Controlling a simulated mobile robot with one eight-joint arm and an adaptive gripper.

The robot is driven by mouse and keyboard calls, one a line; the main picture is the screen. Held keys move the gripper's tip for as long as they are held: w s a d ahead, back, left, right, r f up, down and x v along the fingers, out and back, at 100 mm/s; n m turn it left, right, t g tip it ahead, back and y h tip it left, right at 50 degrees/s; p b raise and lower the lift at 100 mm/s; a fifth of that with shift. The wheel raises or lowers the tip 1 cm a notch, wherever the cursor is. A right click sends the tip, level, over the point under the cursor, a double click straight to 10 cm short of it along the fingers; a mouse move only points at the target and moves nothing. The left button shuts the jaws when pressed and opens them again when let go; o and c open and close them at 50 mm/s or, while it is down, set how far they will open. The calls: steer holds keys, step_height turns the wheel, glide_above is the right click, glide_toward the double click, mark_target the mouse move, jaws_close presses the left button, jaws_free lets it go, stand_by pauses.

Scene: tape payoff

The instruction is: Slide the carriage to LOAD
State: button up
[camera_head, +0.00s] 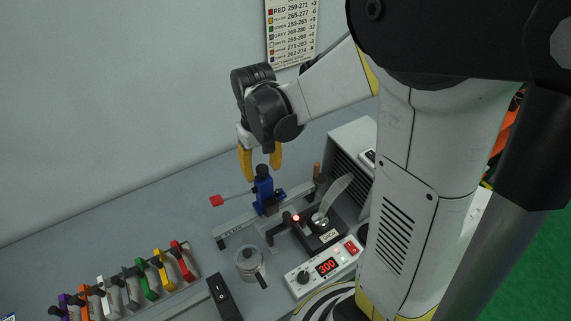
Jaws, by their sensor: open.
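The blue carriage (264,191) sits on a pale rail (236,225) in the middle of the bench. It has a black knob (262,171) on top, and a thin rod with a red end (216,201) sticks out to its left. My gripper (261,166) is open, its two yellow fingers pointing down just above the carriage. In this view the knob appears between the fingertips; I cannot tell whether they touch it. Small lettering on the rail is too small to read, so I cannot make out the LOAD mark.
A heater unit (327,266) reading 300 and a black fixture marked SnCu (329,237) stand right of the rail. A metal pot (248,261) stands in front. Several coloured clips line a rack (152,306) at lower left. A grey vented box (350,148) stands behind right.

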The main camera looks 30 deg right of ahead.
steer(key=shift+r+p, duration=2.15)
steer(key=shift+r, duration=1.05)
